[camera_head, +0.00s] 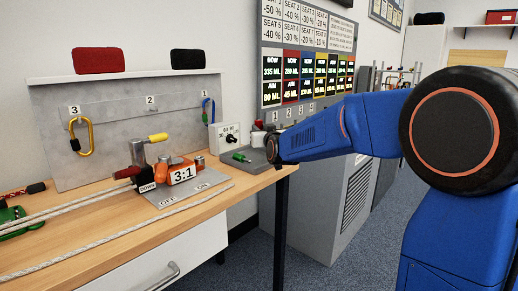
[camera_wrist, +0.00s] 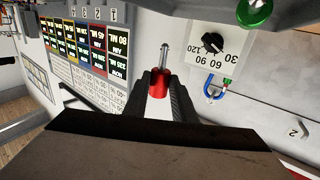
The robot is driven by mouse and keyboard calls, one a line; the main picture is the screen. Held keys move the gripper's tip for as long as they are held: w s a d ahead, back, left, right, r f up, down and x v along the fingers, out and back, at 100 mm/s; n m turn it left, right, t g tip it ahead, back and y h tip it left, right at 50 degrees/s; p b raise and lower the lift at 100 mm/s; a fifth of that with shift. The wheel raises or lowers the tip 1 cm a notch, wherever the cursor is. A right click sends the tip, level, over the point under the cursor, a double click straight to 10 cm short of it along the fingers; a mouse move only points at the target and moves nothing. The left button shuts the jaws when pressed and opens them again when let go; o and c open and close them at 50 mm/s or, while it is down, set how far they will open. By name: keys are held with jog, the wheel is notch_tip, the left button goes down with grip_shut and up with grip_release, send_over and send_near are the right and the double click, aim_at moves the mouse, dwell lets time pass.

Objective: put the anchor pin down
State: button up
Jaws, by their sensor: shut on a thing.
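The anchor pin (camera_wrist: 159,82) has a red grip and a thin metal shank with a round tip in the wrist view. My gripper (camera_wrist: 160,98) is shut on the red grip, and the shank points out beyond the fingertips. In the head view my gripper (camera_head: 272,149) is dark and seen side-on, above the right end of the bench. It is near a grey plate (camera_head: 255,166) with a green-handled piece (camera_head: 241,157) on it. The pin is mostly hidden in the head view, so its gap to the plate cannot be told.
A dial box (camera_head: 228,135) stands behind the plate. The wooden bench (camera_head: 215,215) holds the 3:1 rig (camera_head: 184,174) and white ropes. A yellow carabiner (camera_head: 82,136) and a blue sling (camera_head: 207,109) hang on the back panel. A display board (camera_head: 303,78) is on the wall.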

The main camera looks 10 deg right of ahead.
notch_tip(320, 180, down, 7)
jog(key=shift+r, duration=0.2)
dwell(0.3)
jog(key=o, duration=1.1)
jog(key=shift+c, duration=0.2)
jog(key=shift+s+r, duration=0.1)
jog(key=shift+s, duration=0.2)
jog(key=s, duration=1.1)
jog(key=shift+s+d, duration=0.2)
jog(key=shift+d, duration=0.15)
